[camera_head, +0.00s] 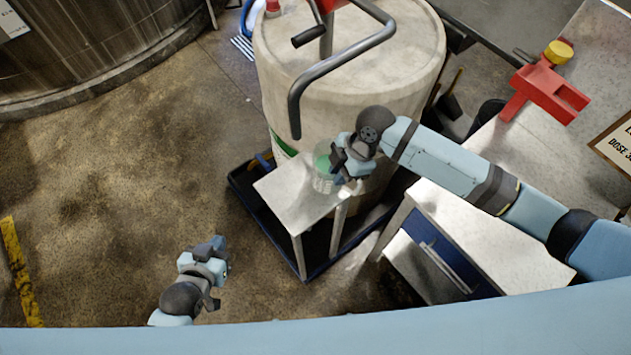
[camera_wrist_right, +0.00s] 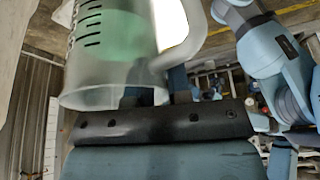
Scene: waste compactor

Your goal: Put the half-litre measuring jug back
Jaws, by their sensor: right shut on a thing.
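The measuring jug (camera_wrist_right: 115,60) is clear plastic with dark graduation marks, a handle on its right side and a green tint in it. In the head view the jug (camera_head: 322,176) is at the small metal stand, partly hidden by my right gripper (camera_head: 340,165). My right gripper (camera_wrist_right: 165,95) is shut on the jug. I cannot tell whether the jug's base touches the stand (camera_head: 288,201). My left gripper (camera_head: 222,262) is low at the left, away from the jug, over the floor; its finger gap is not clear.
A large pale drum (camera_head: 350,75) with a bent pipe handle (camera_head: 340,50) stands behind the stand. A dark tray (camera_head: 250,195) lies beneath. A metal bench with an open drawer (camera_head: 430,265) is to the right. A red holder (camera_head: 545,92) sits on the far bench. Floor at left is clear.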

